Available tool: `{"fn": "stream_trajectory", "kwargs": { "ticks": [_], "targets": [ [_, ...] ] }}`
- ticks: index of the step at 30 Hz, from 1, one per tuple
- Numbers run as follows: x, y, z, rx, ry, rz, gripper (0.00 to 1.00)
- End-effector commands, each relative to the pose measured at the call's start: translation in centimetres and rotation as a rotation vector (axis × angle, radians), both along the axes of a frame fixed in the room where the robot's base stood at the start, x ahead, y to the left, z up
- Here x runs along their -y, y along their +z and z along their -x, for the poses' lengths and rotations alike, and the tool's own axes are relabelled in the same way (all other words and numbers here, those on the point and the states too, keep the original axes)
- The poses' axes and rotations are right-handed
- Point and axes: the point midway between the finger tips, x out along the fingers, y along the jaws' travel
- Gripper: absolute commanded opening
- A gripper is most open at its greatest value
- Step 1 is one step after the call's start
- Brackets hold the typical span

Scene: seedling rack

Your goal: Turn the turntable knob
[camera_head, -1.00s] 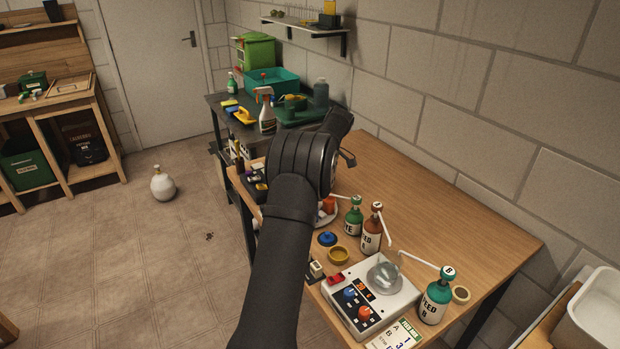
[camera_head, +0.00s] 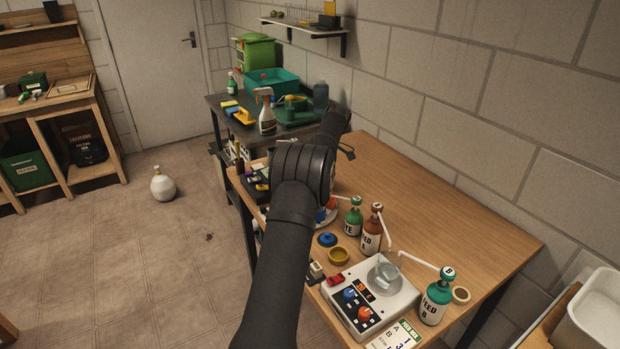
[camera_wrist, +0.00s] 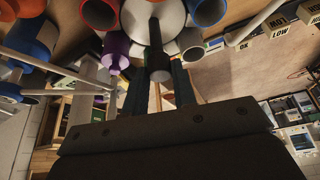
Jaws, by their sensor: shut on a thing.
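The turntable shows in the wrist view as a pale round disc (camera_wrist: 173,18) seen at a steep angle, with red, blue and purple tubular pieces around it. In the head view, only a bit of the turntable's pale edge (camera_head: 331,219) shows, with red and blue pieces; my arm hides the rest and my gripper.
A white control box (camera_head: 393,307) with a blue and a red dial stands at the table front. Green and brown pump bottles (camera_head: 371,236) stand close to the turntable. A blue cap (camera_head: 327,239) and a yellow ring (camera_head: 339,256) lie nearby.

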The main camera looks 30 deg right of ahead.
Motion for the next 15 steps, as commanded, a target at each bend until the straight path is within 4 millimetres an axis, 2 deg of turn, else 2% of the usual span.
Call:
{"fn": "stream_trajectory", "kwargs": {
  "ticks": [4,5,7,15],
  "targets": [
    [0.0,-0.07,0.02,-0.001,-0.001,0.0,0.02],
    [0.0,-0.07,0.02,-0.001,-0.001,0.0,0.31],
    [0.0,-0.07,0.02,-0.001,-0.001,0.0,0.44],
    [0.02,-0.01,0.0,0.0,-0.001,0.0,0.47]
  ]
}}
